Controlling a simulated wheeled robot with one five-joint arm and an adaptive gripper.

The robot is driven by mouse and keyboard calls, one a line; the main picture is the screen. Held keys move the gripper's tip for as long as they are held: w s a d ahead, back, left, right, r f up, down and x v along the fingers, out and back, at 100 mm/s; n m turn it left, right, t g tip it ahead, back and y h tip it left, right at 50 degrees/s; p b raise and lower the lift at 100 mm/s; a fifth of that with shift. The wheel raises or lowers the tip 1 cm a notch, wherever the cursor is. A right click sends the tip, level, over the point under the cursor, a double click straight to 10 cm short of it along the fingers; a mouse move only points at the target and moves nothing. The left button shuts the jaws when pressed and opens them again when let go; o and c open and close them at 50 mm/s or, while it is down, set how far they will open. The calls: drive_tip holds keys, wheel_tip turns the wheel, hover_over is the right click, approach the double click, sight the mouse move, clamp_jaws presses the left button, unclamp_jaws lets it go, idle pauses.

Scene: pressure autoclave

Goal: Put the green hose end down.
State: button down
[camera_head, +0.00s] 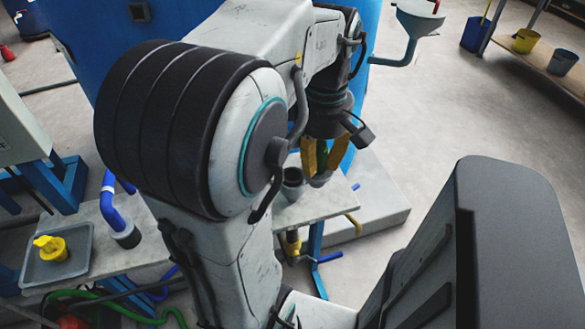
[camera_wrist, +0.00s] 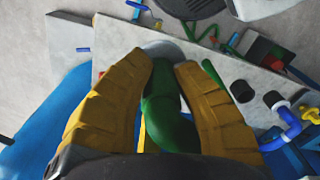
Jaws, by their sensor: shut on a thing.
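My gripper (camera_head: 321,168) hangs fingers-down over the pale bench top, with the green hose end (camera_head: 322,158) between its yellow fingers. Whether the tip touches the bench is not clear. A dark grey cup-like fitting (camera_head: 292,186) stands on the bench, just left of the tip in the head view.
A blue bent pipe (camera_head: 112,208) with a dark end and a grey tray (camera_head: 85,262) holding a yellow fitting (camera_head: 50,246) are on the bench (camera_head: 105,235) at left. A big blue tank (camera_head: 75,25) stands behind my arm. A yellow valve (camera_head: 291,243) sits below the bench edge.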

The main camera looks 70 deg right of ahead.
drive_tip(key=shift+w+d+f+p, duration=0.25)
drive_tip(key=shift+w+d+f, duration=0.9)
drive_tip(key=shift+f, duration=0.45)
drive_tip(key=shift+w+d+f+p, duration=0.25)
drive_tip(key=shift+w+d+f, duration=0.85)
drive_tip(key=shift+f, duration=0.55)
drive_tip(key=shift+w+d+f+p, duration=0.25)
drive_tip(key=shift+w+d+f, duration=0.65)
drive_tip(key=shift+w+f, duration=0.55)
drive_tip(key=shift+s+f, duration=0.15)
drive_tip(key=shift+f, duration=0.25)
drive_tip(key=c, duration=1.1)
unclamp_jaws()
drive_tip(key=shift+c, duration=0.2)
wheel_tip(320, 180, up, 13)
drive_tip(key=shift+f+p, duration=0.2)
drive_tip(key=shift+p, duration=0.2)
